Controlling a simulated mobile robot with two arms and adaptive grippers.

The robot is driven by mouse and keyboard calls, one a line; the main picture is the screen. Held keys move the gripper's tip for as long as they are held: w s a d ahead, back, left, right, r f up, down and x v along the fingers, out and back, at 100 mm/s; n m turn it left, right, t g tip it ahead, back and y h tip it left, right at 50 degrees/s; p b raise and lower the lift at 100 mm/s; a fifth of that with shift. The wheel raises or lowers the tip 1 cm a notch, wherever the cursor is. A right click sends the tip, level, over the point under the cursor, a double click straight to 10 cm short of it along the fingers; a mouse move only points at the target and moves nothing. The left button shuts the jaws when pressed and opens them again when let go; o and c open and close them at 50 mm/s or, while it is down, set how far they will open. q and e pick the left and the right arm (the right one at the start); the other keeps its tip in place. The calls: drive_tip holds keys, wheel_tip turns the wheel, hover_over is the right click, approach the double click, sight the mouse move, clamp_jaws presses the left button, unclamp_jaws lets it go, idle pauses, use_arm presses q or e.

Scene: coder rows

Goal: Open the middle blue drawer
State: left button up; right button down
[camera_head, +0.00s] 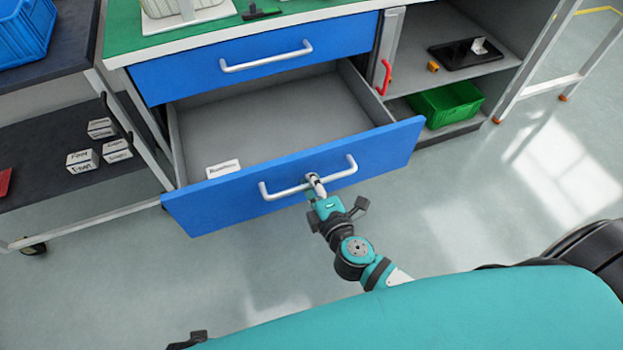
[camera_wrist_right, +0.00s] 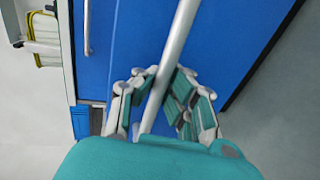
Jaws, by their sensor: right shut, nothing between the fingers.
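The blue drawer (camera_head: 290,179) below the top one is pulled well out. Its grey inside shows and holds only a white label card (camera_head: 223,169) near the front. Its silver bar handle (camera_head: 308,179) runs across the front. My right gripper (camera_head: 315,184) is at the middle of this handle, shut, with nothing gripped. In the right wrist view the handle (camera_wrist_right: 176,55) runs between the finger linkages (camera_wrist_right: 155,95). The top blue drawer (camera_head: 255,60) is closed. Any drawer below the open one is hidden.
A green-topped workbench (camera_head: 120,35) holds the drawers. Right of them are open shelves with a green crate (camera_head: 446,103) and a red handle (camera_head: 382,77). A dark cart (camera_head: 60,130) with small white boxes stands left. The floor at right is clear.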

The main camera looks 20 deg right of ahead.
use_arm(q)
drive_tip(key=shift+w+r, duration=0.1)
use_arm(e)
drive_tip(key=c, duration=1.5)
unclamp_jaws()
drive_tip(key=shift+o, duration=0.8)
drive_tip(key=shift+s, duration=0.1)
drive_tip(key=v, duration=1.2)
